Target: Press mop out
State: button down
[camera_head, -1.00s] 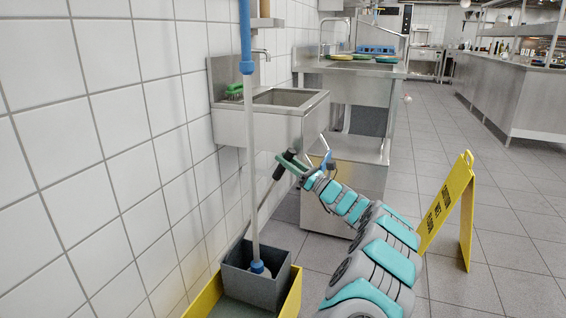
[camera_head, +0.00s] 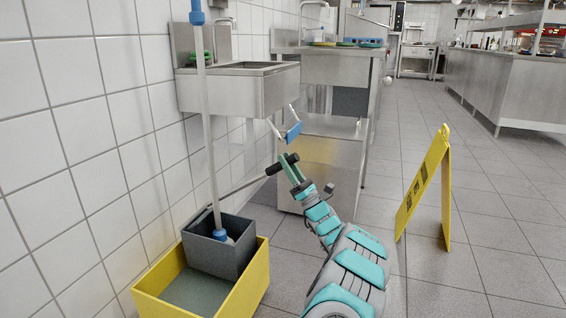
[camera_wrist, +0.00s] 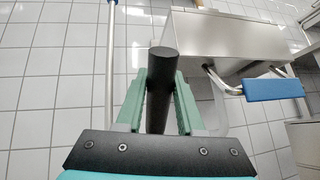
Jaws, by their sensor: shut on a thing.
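A mop with a white pole (camera_head: 203,110) and a blue upper part stands nearly upright. Its blue lower fitting goes into the grey wringer (camera_head: 205,252), where the mop head is hidden. The wringer sits on a yellow bucket (camera_head: 160,304). A lever with a black grip (camera_head: 281,164) slants up and right from the wringer. My gripper (camera_head: 292,168) is shut on this grip; in the wrist view the green fingers (camera_wrist: 160,100) stand on both sides of the black grip (camera_wrist: 162,65). The mop pole also shows there to the left (camera_wrist: 110,50).
A tiled wall (camera_head: 80,130) is close on the left. A steel sink (camera_head: 240,92) with a blue-padded lever (camera_head: 293,132) is behind the bucket. A yellow wet-floor sign (camera_head: 425,188) stands on the right. The floor (camera_head: 480,230) beyond it is clear.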

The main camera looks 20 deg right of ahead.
jog(key=shift+s+d+f, duration=0.1)
jog(key=shift+f, duration=0.1)
jog(key=c, duration=0.5)
grip_release()
jog(key=shift+p+v, duration=0.3)
jog(key=shift+v, duration=3.6)
